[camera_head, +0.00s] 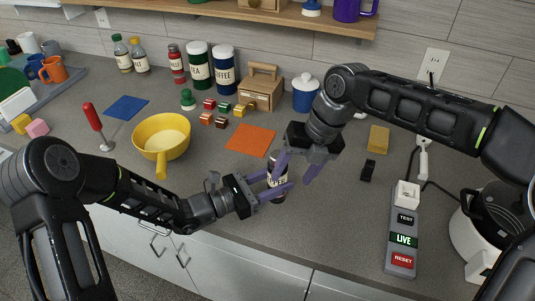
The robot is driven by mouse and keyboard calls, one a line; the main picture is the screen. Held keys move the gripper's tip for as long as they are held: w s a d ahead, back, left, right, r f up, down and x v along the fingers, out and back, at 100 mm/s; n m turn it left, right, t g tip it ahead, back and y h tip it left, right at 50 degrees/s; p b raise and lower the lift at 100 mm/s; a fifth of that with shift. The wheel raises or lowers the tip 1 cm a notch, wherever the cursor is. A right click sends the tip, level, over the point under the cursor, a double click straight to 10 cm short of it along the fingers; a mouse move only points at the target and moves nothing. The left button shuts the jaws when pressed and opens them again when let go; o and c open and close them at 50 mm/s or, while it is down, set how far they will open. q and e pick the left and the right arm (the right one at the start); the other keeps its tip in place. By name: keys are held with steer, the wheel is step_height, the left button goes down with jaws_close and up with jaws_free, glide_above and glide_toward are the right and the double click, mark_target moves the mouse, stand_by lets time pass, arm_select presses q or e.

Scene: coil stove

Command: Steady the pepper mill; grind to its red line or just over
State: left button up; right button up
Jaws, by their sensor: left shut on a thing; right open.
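The pepper mill (278,184) is a small dark upright cylinder with a pale label, standing near the counter's front edge in the head view. My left gripper (277,188) comes in from the left and is shut on the mill's body. My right gripper (295,173) points down from above, its purple fingers apart around or beside the mill's top; I cannot tell whether they touch it. The fingers hide much of the mill's upper part. I cannot make out the red line.
A yellow pan (161,137) stands left of the grippers, and an orange mat (251,140) lies behind them. A switch strip (402,240) and a white pot (478,225) are at the right. Small colored blocks (221,119) and a wooden box (262,92) stand farther back.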

steer(key=s+f+m+y, duration=0.1)
steer(key=f+m, duration=0.1)
steer(key=s+f+m+g+y, duration=0.1)
steer(key=f+m, duration=0.1)
steer(key=m, duration=0.1)
steer(key=s+f+m+g+y, duration=0.1)
steer(key=f+m+y, duration=0.1)
steer(key=shift+s+d+f+m, duration=0.25)
steer(key=shift+d+f+m, duration=0.15)
steer(key=m+y, duration=0.2)
steer(key=shift+s+m, duration=0.25)
steer(key=shift+m, duration=0.05)
steer(key=w+d+r+m+t+y, duration=0.4)
steer(key=m+t, duration=0.4)
steer(key=m, duration=0.5)
step_height(320, 180, up, 3)
steer(key=w+y, duration=0.1)
steer(key=y, duration=0.1)
steer(key=shift+w+m+t+y, duration=0.2)
steer(key=shift+m+t+y, duration=0.2)
steer(key=shift+a+f, duration=0.1)
steer(key=x, duration=1.2)
steer(key=shift+c, duration=0.2)
